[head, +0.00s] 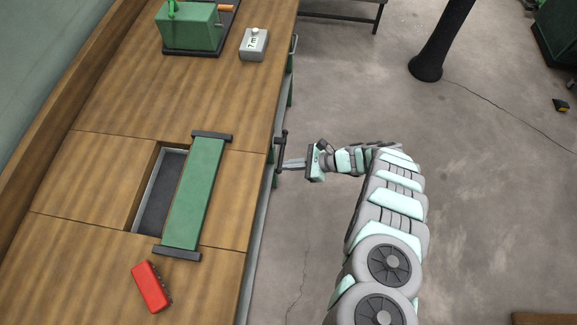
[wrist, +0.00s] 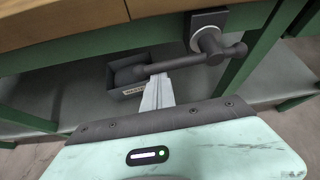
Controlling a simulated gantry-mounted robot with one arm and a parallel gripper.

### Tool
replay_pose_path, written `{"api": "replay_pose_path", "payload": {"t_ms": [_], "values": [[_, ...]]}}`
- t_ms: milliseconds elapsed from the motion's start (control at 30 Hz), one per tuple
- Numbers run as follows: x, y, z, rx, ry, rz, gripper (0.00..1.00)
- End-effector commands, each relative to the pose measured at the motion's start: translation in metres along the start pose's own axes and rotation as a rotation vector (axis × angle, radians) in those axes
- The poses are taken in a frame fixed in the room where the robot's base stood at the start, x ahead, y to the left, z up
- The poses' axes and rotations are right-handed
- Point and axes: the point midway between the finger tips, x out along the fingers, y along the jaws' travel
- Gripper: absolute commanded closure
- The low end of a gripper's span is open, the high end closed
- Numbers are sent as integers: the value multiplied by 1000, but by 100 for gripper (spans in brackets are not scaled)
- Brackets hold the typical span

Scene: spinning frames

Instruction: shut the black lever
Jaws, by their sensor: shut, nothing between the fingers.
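The black lever (wrist: 185,61) is a dark bar with rounded ends on a square mount under the bench's front edge in the wrist view. It lies nearly level, its long arm reaching left and slightly down. In the head view the lever (head: 281,152) shows at the bench's right edge. My gripper (head: 285,164) is shut and empty, pointing at the bench front beside the lever. In the wrist view my gripper's fingertips (wrist: 159,78) overlap the lower side of the lever's long arm; I cannot tell whether they touch.
The wooden bench (head: 110,90) has an opening partly covered by a green slab (head: 196,195). On it are a red block (head: 151,287), a grey weight (head: 254,44) and a green machine (head: 188,27). A dark bin (wrist: 125,75) stands under the bench.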

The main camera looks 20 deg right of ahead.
Motion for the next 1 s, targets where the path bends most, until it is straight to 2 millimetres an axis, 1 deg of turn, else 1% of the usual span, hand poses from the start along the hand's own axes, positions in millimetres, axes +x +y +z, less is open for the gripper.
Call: {"api": "replay_pose_path", "payload": {"t_ms": [300, 800, 900, 1000], "values": [[-4, 0, 6, -1, -1, -2, 100], [-5, 0, 8, -2, -2, -3, 100], [-3, 0, 6, -3, -3, -2, 100], [2, 1, -4, -3, -2, -1, 100]]}}
